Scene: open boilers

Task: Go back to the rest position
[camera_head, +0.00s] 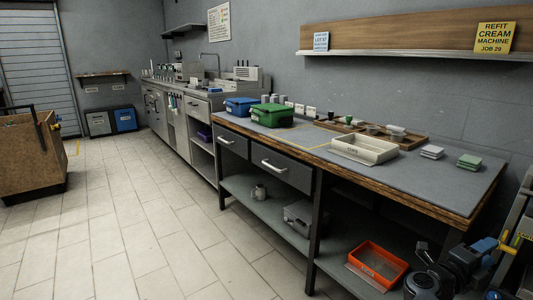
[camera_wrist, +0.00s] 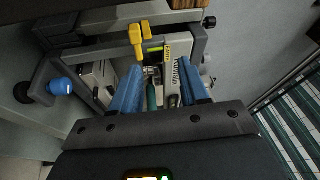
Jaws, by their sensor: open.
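In the wrist view my gripper (camera_wrist: 160,72) is open, its two blue fingers apart. Beyond and between the fingers is a grey machine (camera_wrist: 99,76) with yellow levers (camera_wrist: 137,40) and a blue knob (camera_wrist: 60,87). A teal rod-like part (camera_wrist: 152,96) shows in the gap between the fingers; I cannot tell how far it is from them. In the head view part of a grey machine (camera_head: 518,230) stands at the lower right, with my dark arm beside it.
A long workbench (camera_head: 400,188) carries a blue box (camera_head: 240,107), a green box (camera_head: 272,115) and a cream tray (camera_head: 364,149). An orange bin (camera_head: 377,262) is on its lower shelf. A wooden cart (camera_head: 30,160) stands at left. The tiled floor (camera_head: 130,220) between is clear.

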